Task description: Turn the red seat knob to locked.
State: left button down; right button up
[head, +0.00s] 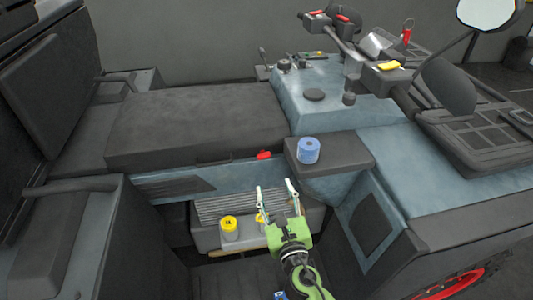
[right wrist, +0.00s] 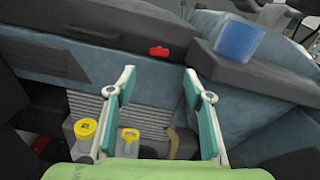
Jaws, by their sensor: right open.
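The red seat knob (head: 264,155) is a small red piece on the blue-grey side panel, just under the front edge of the dark seat cushion (head: 195,125). In the right wrist view the knob (right wrist: 158,51) shows above and between my fingers, apart from them. My right gripper (head: 276,187) is open and empty, below the knob in the head view. Its two pale fingers with teal pads also show in the right wrist view (right wrist: 158,82). The knob's lock marking is too small to read. My left gripper is not in view.
A sloping console panel (head: 372,225) is close on the right.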

jog(key=w+a, duration=0.1)
jog(key=w, duration=0.3)
jog(key=w+b, duration=0.1)
jog(key=w, duration=0.3)
jog(key=w+a, duration=0.1)
jog(key=w, duration=0.4)
jog(key=shift+w+a+b, duration=0.1)
jog(key=shift+a+b, duration=0.2)
jog(key=shift+b, duration=0.1)
